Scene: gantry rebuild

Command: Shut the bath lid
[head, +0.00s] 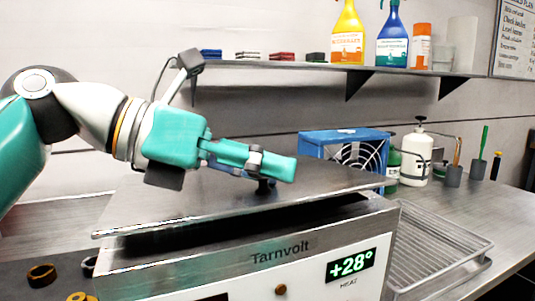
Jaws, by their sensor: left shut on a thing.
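The bath (310,247) is a metal box marked "Tarnvolt", with a green "+28°" display on its front. Its flat grey metal lid (180,203) lies above it, slightly raised. A dark gap shows between the lid and the front rim. My left gripper (268,172) is above the lid, shut on its small dark handle (265,188), which the fingers partly hide. The lid's far edge is partly hidden by my left arm. My right gripper is not in view.
A wire rack tray (440,250) lies right of the bath. A blue fan unit (325,146) and a white sprayer bottle (416,158) stand behind it. A shelf (280,64) with bottles runs along the wall. Small rings (42,273) lie at the lower left.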

